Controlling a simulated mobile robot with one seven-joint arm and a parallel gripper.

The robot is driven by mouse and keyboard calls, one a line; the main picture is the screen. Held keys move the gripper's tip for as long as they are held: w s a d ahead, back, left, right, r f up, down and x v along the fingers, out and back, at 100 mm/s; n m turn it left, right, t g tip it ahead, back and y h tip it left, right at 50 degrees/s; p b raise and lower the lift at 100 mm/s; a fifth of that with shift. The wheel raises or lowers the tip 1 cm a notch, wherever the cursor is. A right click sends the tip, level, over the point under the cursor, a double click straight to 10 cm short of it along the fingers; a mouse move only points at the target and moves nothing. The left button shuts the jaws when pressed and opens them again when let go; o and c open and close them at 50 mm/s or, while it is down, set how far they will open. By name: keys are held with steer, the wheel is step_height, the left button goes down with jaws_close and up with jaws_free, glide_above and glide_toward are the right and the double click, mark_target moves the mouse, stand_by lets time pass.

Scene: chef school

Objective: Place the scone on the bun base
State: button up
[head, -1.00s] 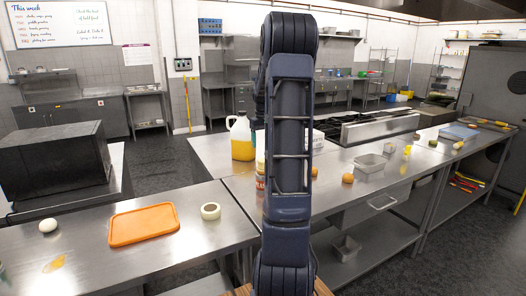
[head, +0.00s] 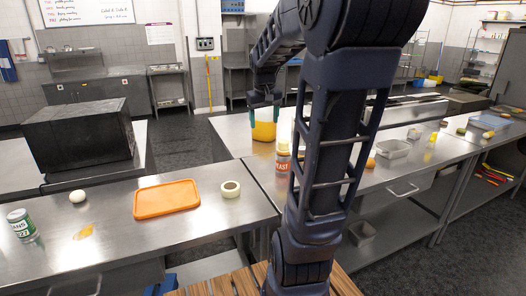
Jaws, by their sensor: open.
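I cannot pick out the scone or the bun base for sure. A small orange-brown round thing (head: 371,162) lies on the middle steel counter, right of my arm, too small to name. Several other small items lie farther right, including a dark round one (head: 461,131) and a yellowish one (head: 488,134). My gripper (head: 264,112) points down with its teal fingers apart and empty. In the picture it overlaps the juice jug (head: 264,131); whether they touch cannot be told. My arm hides part of the middle counter.
A yeast can (head: 283,162) stands left of my arm. The left counter holds an orange board (head: 166,198), a tape roll (head: 230,189), a white ball-like item (head: 78,196), a flat orange patch (head: 86,232) and a can (head: 22,226). A metal tray (head: 392,149) is on the right.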

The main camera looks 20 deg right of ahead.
steer(key=s+a+f+t, duration=0.1)
steer(key=s+a+f, duration=0.1)
steer(key=s, duration=0.6)
steer(key=s+a+f+t+y, duration=0.1)
steer(key=s+a, duration=0.4)
steer(key=s, duration=0.3)
steer(key=shift+s+a+f, duration=0.3)
steer(key=shift+s+f, duration=0.05)
steer(key=shift+f, duration=0.05)
